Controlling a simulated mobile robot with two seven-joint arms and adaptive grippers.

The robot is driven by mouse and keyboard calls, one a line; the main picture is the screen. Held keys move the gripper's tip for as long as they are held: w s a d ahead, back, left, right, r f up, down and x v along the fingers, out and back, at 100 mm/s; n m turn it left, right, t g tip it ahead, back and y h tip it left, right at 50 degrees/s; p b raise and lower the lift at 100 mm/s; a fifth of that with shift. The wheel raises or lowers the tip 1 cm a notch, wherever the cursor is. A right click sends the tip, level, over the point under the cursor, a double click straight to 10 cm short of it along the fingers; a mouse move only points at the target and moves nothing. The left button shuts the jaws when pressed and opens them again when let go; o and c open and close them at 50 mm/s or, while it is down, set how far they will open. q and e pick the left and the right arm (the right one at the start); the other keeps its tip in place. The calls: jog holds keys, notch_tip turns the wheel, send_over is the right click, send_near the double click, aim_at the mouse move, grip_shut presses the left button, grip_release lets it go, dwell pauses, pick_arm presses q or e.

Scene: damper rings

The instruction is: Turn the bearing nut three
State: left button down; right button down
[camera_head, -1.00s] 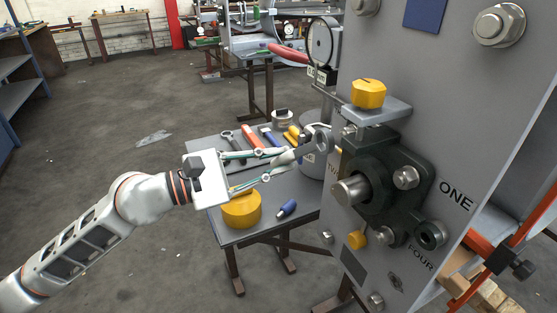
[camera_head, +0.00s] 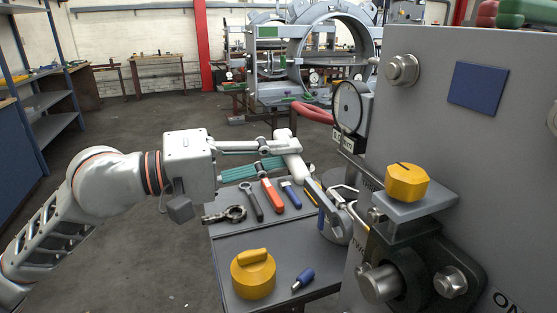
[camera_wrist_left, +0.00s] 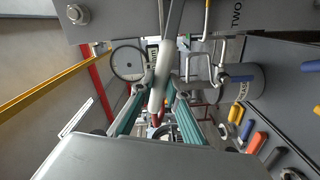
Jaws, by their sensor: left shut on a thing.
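The dark bearing housing (camera_head: 430,250) is on the plate at lower right, with a shaft end (camera_head: 380,284) and a hex nut (camera_head: 450,282) near a cut-off "ONE" label. The wrench is apart from that nut. No "THREE" label is readable. My right gripper is out of view.
A yellow knob (camera_head: 407,182) sits on a bracket above the housing. The table (camera_head: 235,247) holds a yellow cap (camera_head: 253,275), a blue-handled tool (camera_head: 303,279) and several hand tools. A dial gauge (camera_head: 348,108) and red handle (camera_head: 312,114) stand behind the wrench. Floor at left is clear.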

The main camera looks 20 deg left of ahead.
pick_arm(q)
jog(key=shift+p+x, duration=0.55)
jog(key=shift+x, duration=2.5)
jog(key=shift+r, duration=0.15)
jog(key=c, duration=1.9)
grip_release()
jog(key=c, duration=0.4)
